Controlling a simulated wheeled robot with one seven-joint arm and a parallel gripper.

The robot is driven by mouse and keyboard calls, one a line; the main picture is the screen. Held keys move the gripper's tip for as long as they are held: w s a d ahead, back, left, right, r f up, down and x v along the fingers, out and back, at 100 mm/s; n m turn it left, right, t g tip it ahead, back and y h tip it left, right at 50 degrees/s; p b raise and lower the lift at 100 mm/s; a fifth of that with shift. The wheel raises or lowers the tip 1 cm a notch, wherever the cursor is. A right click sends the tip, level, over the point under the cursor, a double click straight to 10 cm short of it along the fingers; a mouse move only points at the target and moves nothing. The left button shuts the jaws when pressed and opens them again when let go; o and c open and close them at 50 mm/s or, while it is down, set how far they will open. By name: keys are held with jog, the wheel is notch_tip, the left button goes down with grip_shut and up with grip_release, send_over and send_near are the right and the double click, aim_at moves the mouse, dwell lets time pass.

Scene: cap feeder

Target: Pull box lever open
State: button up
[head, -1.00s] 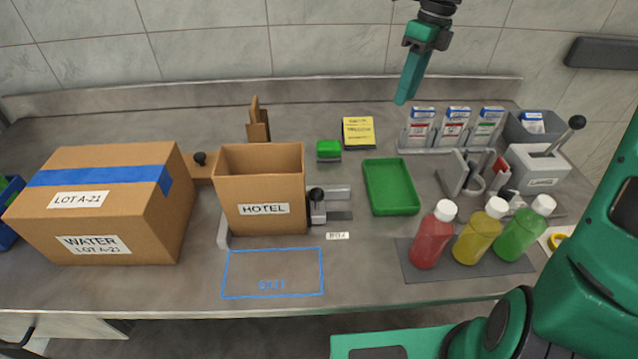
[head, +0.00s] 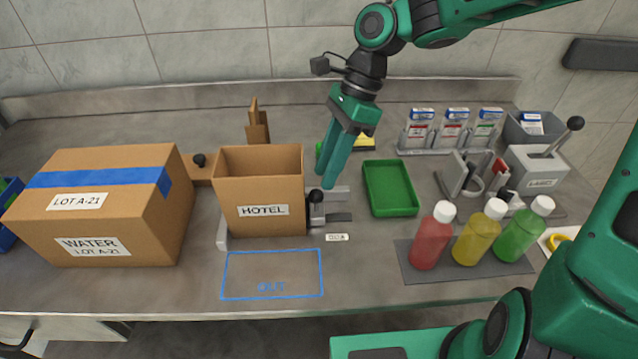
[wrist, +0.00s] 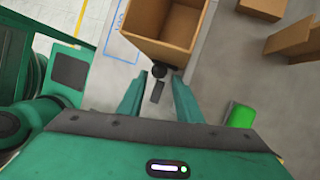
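The box lever, with a round black knob (head: 316,197) on a small grey mount, stands just right of the open HOTEL box (head: 262,211). The knob also shows in the wrist view (wrist: 159,70), close to the box wall. My gripper (head: 327,180) points down just behind and above the knob in the head view. In the wrist view my gripper (wrist: 158,80) is open, with its two green fingers apart on either side of the knob's line. No contact with the knob is visible. Nothing is held.
A green tray (head: 391,188) lies right of the lever, with red (head: 432,237), yellow and green bottles beyond. A large WATER box (head: 107,207) stands at left. A blue outlined area (head: 272,274) in front is clear. Another knobbed lever (head: 574,124) is at far right.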

aim_at(315, 205)
jog(key=shift+x, duration=2.3)
grip_shut()
